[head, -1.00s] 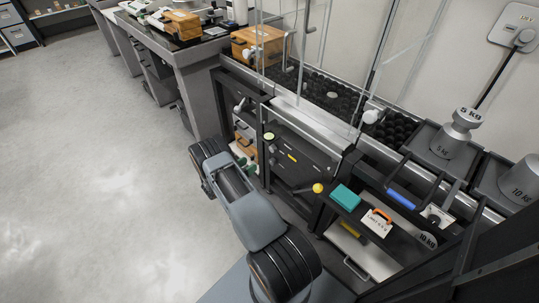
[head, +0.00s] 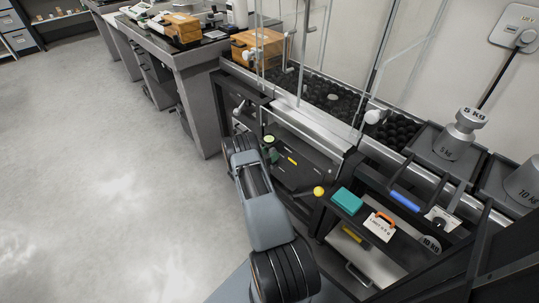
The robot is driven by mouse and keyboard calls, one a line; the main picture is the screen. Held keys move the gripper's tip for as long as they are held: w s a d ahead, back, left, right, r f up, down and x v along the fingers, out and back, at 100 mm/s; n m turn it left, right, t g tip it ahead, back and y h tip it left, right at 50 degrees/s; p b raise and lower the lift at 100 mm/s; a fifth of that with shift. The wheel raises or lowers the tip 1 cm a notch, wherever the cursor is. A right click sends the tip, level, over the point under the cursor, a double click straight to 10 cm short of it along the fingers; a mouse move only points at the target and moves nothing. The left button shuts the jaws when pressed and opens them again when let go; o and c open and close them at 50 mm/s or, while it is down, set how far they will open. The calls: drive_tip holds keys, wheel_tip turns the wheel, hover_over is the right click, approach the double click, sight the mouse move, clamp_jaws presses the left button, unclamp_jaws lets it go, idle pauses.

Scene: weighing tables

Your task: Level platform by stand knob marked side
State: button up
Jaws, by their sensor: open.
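A weighing frame with a bed of black round pads (head: 325,92) stands at the centre right, behind clear panels. A small round disc with a yellow-green top (head: 268,139) sits at its front left; I cannot tell whether it is a level. A yellow ball knob (head: 319,191) ends a dark lever at the frame's front. A pale knob (head: 374,116) is on the clear panel's edge. I cannot tell which of these is the stand knob, and no side mark is readable. My arm stands in front of the frame's left side; my gripper is not visible.
A teal box (head: 347,201) and an orange-handled white tag (head: 380,226) lie on the lower right shelf. A 5 kg weight (head: 455,140) and a 10 kg weight (head: 525,182) stand on trays. A grey table (head: 185,62) is at upper left. The left floor is clear.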

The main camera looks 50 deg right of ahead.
drive_tip(key=c, duration=0.9)
drive_tip(key=m+b, duration=0.2)
drive_tip(key=m, duration=0.1)
drive_tip(key=shift+f+m+b, duration=0.15)
drive_tip(key=shift+m+b, duration=1.3)
drive_tip(key=shift+m, duration=0.85)
